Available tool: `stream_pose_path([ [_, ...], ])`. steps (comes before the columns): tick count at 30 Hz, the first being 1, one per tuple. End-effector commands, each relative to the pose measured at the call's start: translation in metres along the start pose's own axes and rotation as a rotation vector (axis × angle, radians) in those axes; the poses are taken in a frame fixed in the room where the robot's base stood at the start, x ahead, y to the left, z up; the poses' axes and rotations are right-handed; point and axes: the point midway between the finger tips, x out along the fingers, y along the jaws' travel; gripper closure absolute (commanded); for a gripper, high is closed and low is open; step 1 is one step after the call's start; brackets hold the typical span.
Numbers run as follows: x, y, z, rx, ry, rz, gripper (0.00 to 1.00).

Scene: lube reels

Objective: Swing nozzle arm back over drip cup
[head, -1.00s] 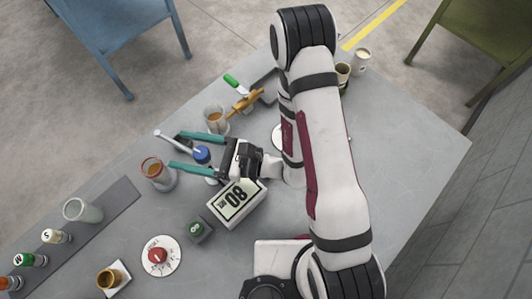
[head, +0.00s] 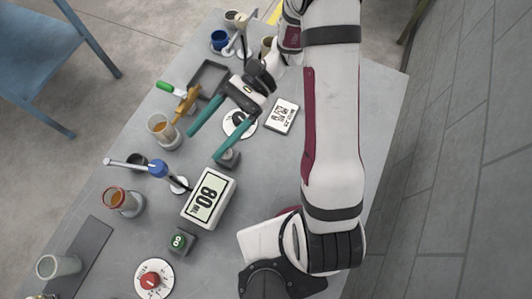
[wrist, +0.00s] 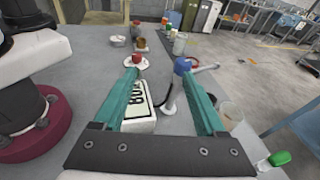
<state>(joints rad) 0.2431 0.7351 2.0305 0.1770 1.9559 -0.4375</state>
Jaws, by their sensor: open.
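The nozzle arm (head: 128,163) is a thin silver tube reaching left from a blue pivot cap (head: 158,168) on a small post. It also shows in the wrist view (wrist: 206,68), with its blue cap. A dark cup (head: 141,158), perhaps the drip cup, sits by the tube, partly behind it. The tube's tip appears to reach left beyond this cup; I cannot tell how they line up in height. My gripper (head: 203,146) is open and empty. Its teal fingers are up and right of the blue cap in the head view, apart from it.
A display box reading 80 (head: 208,197) stands right of the post. A red-rimmed glass (head: 121,201) and an amber-filled glass (head: 163,131) stand either side of the nozzle arm. A green-topped button box (head: 181,242) and red knob (head: 150,281) are in front.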

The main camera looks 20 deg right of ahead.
Motion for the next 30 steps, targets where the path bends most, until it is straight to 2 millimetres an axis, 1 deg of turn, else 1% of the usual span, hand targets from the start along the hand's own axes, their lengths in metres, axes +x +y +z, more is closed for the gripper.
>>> stream_pose_path([
  [1, 0.001, 0.007, 0.011, -0.030, 0.059, 0.038, 0.27],
  [3, 0.003, 0.019, 0.022, -0.064, 0.144, 0.093, 0.27],
  [7, 0.004, 0.041, 0.040, -0.131, 0.308, 0.181, 0.27],
  [12, 0.002, 0.071, 0.054, -0.223, 0.532, 0.272, 0.27],
  [18, -0.006, 0.102, 0.061, -0.338, 0.803, 0.340, 0.27],
  [21, -0.012, 0.114, 0.062, -0.395, 0.931, 0.355, 0.27],
  [25, -0.019, 0.124, 0.062, -0.453, 1.061, 0.362, 0.27],
  [30, -0.025, 0.130, 0.061, -0.492, 1.146, 0.360, 0.27],
])
